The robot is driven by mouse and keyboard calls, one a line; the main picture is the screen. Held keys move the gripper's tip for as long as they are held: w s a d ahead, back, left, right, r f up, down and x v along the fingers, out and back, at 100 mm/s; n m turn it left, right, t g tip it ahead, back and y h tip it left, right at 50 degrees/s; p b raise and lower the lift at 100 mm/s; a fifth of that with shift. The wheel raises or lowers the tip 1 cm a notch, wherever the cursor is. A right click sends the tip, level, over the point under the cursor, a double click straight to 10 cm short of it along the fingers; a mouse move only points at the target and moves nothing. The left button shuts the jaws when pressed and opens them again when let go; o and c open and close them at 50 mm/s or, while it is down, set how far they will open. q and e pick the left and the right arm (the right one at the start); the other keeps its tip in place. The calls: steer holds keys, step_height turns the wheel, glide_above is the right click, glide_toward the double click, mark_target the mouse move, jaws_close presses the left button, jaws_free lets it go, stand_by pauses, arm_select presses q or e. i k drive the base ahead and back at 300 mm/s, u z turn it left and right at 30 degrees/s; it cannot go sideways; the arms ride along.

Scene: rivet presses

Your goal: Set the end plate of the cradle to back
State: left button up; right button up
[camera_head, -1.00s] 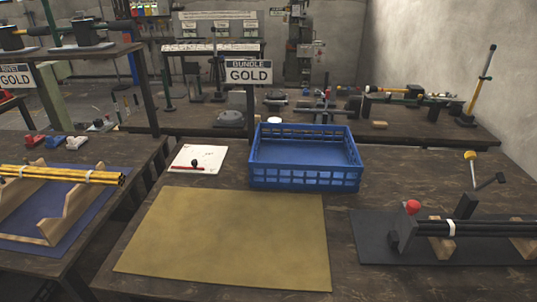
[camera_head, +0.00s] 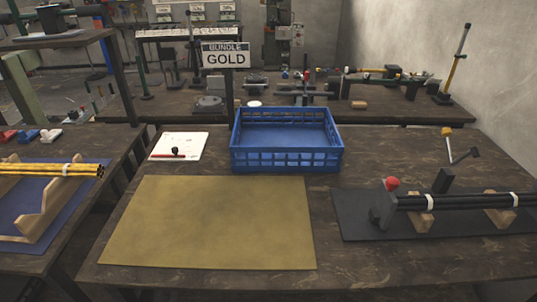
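The cradle at the right is a dark base (camera_head: 355,222) with two wooden V-supports, the nearer one to the left (camera_head: 421,221). Black rods (camera_head: 465,202) with pale bands lie across the supports. A dark upright end plate (camera_head: 382,211) stands at the rods' left end. A red knob (camera_head: 391,184) shows just above and behind it. Whether the plate is in a front or back setting cannot be told. A dark block (camera_head: 442,180) stands behind the rods. Neither of my grippers is in view.
A blue crate (camera_head: 286,159) stands at the table's back, beside a white sheet (camera_head: 179,147). A tan mat (camera_head: 210,222) lies clear at the front. Yellow rods (camera_head: 52,169) rest on a left table. A thin yellow-ended lever (camera_head: 446,131) stands behind the cradle.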

mark_target(384, 206)
steer(key=z, duration=2.8)
steer(key=k, duration=1.25)
steer(key=u, duration=1.15)
